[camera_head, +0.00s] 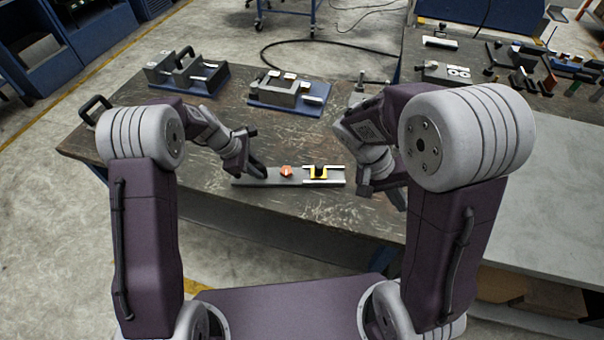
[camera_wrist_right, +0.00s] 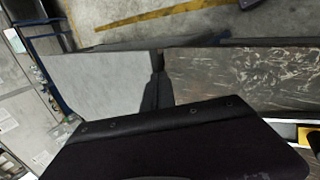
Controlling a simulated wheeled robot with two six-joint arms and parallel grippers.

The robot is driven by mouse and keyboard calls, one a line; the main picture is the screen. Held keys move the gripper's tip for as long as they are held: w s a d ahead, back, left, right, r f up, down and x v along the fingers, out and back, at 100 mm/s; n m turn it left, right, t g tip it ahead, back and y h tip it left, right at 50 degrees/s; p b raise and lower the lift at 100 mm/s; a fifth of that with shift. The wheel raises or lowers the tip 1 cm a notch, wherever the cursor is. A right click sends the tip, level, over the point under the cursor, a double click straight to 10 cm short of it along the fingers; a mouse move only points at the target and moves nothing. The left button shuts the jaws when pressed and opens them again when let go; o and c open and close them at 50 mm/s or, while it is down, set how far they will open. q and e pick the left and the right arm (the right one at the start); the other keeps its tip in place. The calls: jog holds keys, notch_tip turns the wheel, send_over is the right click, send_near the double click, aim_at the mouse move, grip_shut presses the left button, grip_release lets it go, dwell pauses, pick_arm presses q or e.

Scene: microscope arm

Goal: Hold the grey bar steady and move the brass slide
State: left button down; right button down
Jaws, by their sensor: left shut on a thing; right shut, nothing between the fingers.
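The grey bar (camera_head: 300,182) lies near the front edge of the worn table. The brass slide (camera_head: 310,174), yellow with a black knob, sits toward the bar's right end; in the right wrist view the brass slide (camera_wrist_right: 303,134) shows at the right edge, partly cut off. An orange-red knob (camera_head: 286,171) stands on the bar left of the slide. My left gripper (camera_head: 257,172) is shut on the grey bar near its left end. My right gripper (camera_head: 382,190) is shut and empty, to the right of the bar and apart from it; its fingertips are partly hidden by the arm.
Two blue-based fixtures (camera_head: 187,74) (camera_head: 289,92) stand at the back of the table. A second table (camera_head: 540,150) on the right carries several tools and small parts. The table surface between the bar and the fixtures is clear.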

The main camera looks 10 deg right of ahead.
pick_arm(q)
jog(key=shift+w, duration=0.2)
pick_arm(e)
jog(key=w+a+r+n+t+h, duration=0.2)
jog(key=w+h, duration=0.3)
jog(key=w, duration=0.4)
jog(key=w+a+n+t+h, duration=0.2)
jog(key=w+a+t+h, duration=0.3)
jog(key=a, duration=0.5)
pick_arm(q)
jog(key=shift+a, duration=0.1)
jog(key=shift+s, duration=0.1)
pick_arm(e)
jog(key=s+a+f+n+t+y, duration=0.2)
jog(key=a+f+n+t, duration=0.3)
jog(key=a, duration=0.4)
jog(key=s+a+f+n+t+y, duration=0.2)
jog(key=a+f+n+t, duration=0.2)
jog(key=a+f, duration=0.3)
jog(key=a+n, duration=0.1)
jog(key=a, duration=0.1)
jog(key=shift+s+a+t+y, duration=0.35)
jog(key=shift+s+t+y, duration=0.05)
